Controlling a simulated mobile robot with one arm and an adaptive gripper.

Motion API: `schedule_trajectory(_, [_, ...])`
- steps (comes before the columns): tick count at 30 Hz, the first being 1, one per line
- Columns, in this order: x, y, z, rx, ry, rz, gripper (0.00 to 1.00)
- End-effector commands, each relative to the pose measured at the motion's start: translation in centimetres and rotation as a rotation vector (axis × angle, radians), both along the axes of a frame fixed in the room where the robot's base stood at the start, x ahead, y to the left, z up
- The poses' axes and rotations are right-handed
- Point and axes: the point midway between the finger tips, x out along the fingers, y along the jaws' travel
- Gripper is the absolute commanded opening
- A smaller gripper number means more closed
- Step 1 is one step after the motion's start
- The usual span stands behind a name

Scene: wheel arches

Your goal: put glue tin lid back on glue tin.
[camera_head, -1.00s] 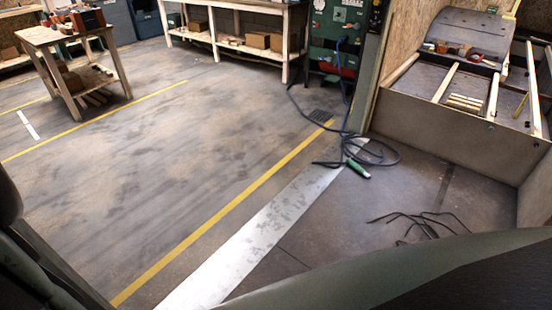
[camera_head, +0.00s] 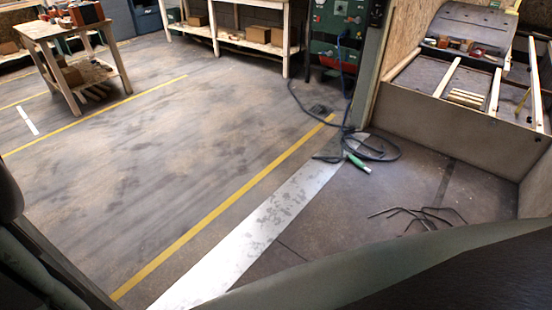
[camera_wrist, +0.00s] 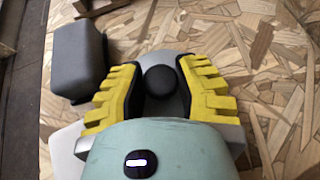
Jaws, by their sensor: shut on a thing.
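In the wrist view my gripper (camera_wrist: 159,82) has its two yellow ribbed fingers closed in around a round black knob (camera_wrist: 159,80). A grey rounded rim shows behind the knob, and the two look like the glue tin lid (camera_wrist: 164,57). My gripper is shut on this lid by the knob. The fingers and the pale green wrist housing hide much of the lid. I cannot make out the glue tin in either view. My gripper does not show in the head view.
Wood-chip board (camera_wrist: 240,40) fills most of the wrist view; a grey block (camera_wrist: 78,58) sits left of the fingers. A cable (camera_head: 372,150) and bent rods (camera_head: 420,216) lie on the floor. A wooden table (camera_head: 70,58) stands left.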

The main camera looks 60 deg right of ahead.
Motion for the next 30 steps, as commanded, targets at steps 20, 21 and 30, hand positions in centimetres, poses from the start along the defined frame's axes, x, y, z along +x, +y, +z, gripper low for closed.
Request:
schedule_trajectory(20, [0.0,-0.6,0.6,0.002,-0.002,-0.003,0.57])
schedule_trajectory(21, [0.0,-0.9,0.8,0.001,-0.003,-0.004,0.57])
schedule_trajectory(30, [-0.9,-4.1,2.5,0.002,-0.003,-0.009,0.57])
